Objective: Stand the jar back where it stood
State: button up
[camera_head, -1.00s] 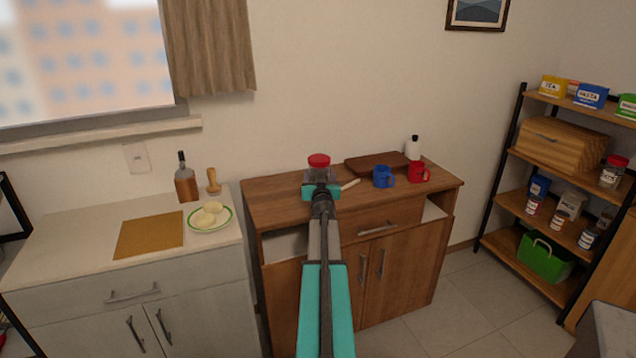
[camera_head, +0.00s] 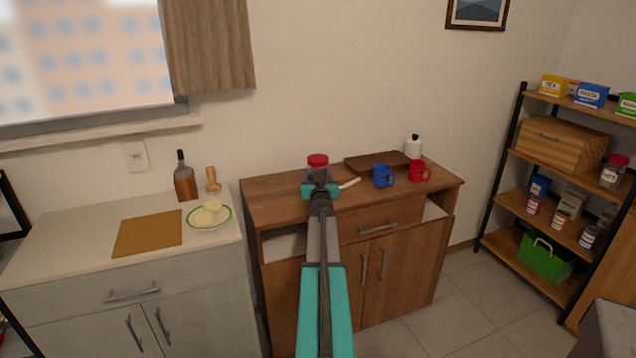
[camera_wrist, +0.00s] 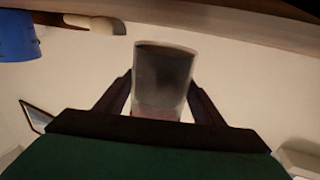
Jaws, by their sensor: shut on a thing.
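The jar (camera_head: 318,170) has a red lid and a clear body with dark contents. In the head view it is upright at the end of my arm, over the left part of the wooden cabinet top (camera_head: 272,195). My gripper (camera_head: 320,190) is shut on the jar. In the wrist view the jar (camera_wrist: 163,78) sits between the two dark fingers. Its lower part is partly hidden behind my gripper in the head view, so I cannot tell whether it touches the cabinet top.
A wooden-handled tool (camera_head: 350,183) lies just right of the jar. A blue mug (camera_head: 383,177), a red mug (camera_head: 418,172), a wooden board (camera_head: 375,163) and a white bottle (camera_head: 413,147) stand further right. Free cabinet top lies left of the jar. A shelf (camera_head: 535,159) stands at right.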

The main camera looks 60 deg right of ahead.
jog(key=shift+f, duration=0.85)
jog(key=shift+f+b, duration=0.2)
jog(key=shift+b, duration=0.1)
jog(key=o, duration=1.5)
jog(key=shift+r, duration=0.2)
jog(key=shift+v, duration=6.05)
